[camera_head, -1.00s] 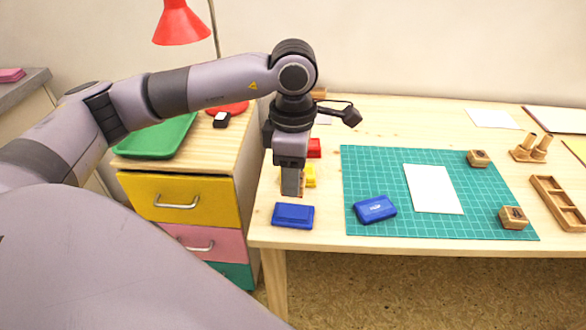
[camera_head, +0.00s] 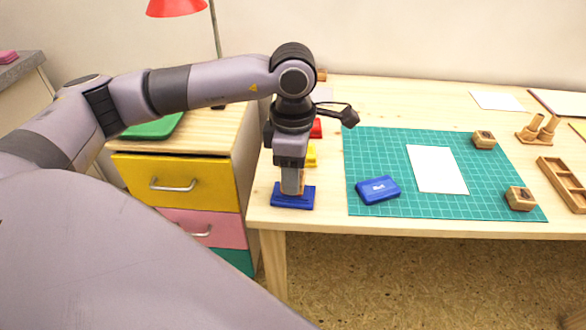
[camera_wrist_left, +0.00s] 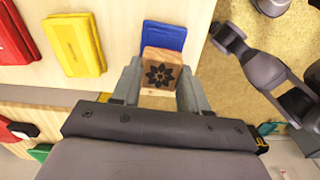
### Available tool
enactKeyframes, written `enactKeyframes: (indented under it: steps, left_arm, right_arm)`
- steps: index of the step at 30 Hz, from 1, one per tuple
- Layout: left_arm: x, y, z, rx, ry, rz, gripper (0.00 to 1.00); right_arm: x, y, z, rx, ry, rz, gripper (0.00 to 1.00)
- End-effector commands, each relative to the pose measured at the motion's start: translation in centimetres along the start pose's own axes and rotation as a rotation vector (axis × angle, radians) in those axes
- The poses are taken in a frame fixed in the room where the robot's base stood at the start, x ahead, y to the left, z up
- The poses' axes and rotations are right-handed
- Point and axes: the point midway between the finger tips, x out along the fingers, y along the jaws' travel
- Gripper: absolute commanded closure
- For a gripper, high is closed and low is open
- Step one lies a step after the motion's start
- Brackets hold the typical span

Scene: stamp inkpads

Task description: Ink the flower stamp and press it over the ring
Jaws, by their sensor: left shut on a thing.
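My left gripper (camera_head: 292,190) is shut on a wooden flower stamp (camera_wrist_left: 160,72), whose top shows a dark flower. In the head view the gripper points down at the blue inkpad (camera_head: 302,204), with the stamp low over it. I cannot tell for sure whether the stamp touches the pad. The blue inkpad (camera_wrist_left: 163,33) also shows just beyond the stamp in the left wrist view. A white sheet (camera_head: 437,170) lies on the green cutting mat (camera_head: 400,145); I cannot make out a ring on it.
A blue case with a white label (camera_head: 378,190) lies on the mat. Yellow (camera_wrist_left: 74,43) and red (camera_wrist_left: 14,35) pads stand beside the blue one. Two wooden stamps (camera_head: 520,198) (camera_head: 484,140) sit on the mat's right side. A wooden tray (camera_head: 562,184) is farther right.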

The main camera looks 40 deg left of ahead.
Motion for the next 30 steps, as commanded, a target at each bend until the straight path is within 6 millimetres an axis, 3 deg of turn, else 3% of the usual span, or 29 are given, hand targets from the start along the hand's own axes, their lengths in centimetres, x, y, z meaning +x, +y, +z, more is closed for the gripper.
enactKeyframes:
  steps: [30]
  left_arm:
    - [0.87, 0.00, 0.02, 0.000, 0.000, 0.000, 0.78]
  right_arm:
    - [0.49, 0.07, 0.68, 0.000, 0.000, 0.001, 0.57]
